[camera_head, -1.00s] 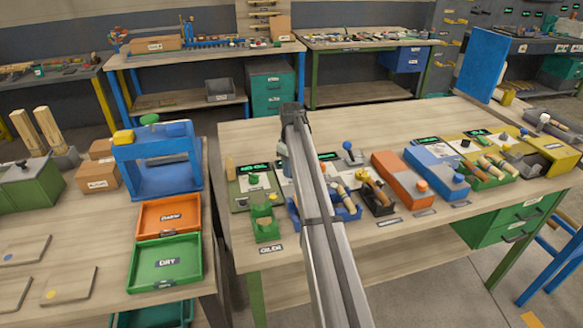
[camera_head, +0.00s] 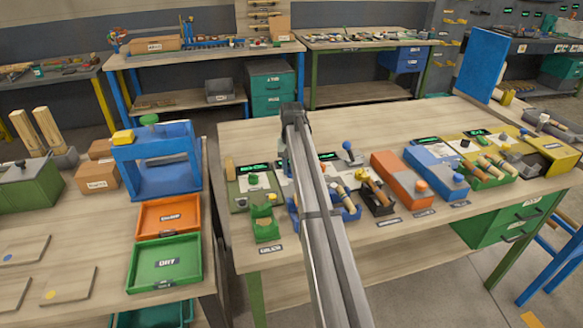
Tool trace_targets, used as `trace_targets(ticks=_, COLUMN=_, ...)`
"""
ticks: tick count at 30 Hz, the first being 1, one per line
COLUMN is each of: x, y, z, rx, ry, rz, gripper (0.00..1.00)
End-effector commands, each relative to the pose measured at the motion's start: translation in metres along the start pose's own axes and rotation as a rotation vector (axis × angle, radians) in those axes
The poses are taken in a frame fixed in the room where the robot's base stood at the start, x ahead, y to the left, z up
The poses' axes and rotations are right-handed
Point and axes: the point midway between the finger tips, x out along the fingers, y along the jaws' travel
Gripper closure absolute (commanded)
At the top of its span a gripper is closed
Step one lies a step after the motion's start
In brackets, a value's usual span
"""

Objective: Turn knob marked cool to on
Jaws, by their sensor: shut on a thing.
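My arm reaches up the middle of the picture over the main wooden bench (camera_head: 265,130). My gripper (camera_head: 284,163) points down at its far end, over a pale panel among the small control units. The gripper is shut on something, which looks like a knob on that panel. Its fingertips and what they hold are mostly hidden by my arm. A green unit with a lit display (camera_head: 254,168) stands just left of the gripper. Another lit display (camera_head: 328,156) shows just right of the arm. I cannot read a "cool" mark anywhere.
A blue-knobbed lever (camera_head: 348,147), an orange box (camera_head: 398,176) and a blue box (camera_head: 434,168) stand to the right. A green holder (camera_head: 266,230) is at the front left. The bench behind the units is clear.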

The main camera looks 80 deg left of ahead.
Motion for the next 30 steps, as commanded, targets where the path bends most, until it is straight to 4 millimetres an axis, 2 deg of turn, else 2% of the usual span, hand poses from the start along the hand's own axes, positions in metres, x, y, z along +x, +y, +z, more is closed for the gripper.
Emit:
trace_targets(ticks=18, x=-0.0004, y=0.0016, z=0.0002, rx=0.562, ry=0.001, rz=0.0, gripper=0.93)
trace_targets(ticks=30, x=-0.0005, y=0.0021, z=0.0005, rx=0.778, ry=0.001, rz=0.0, gripper=0.93)
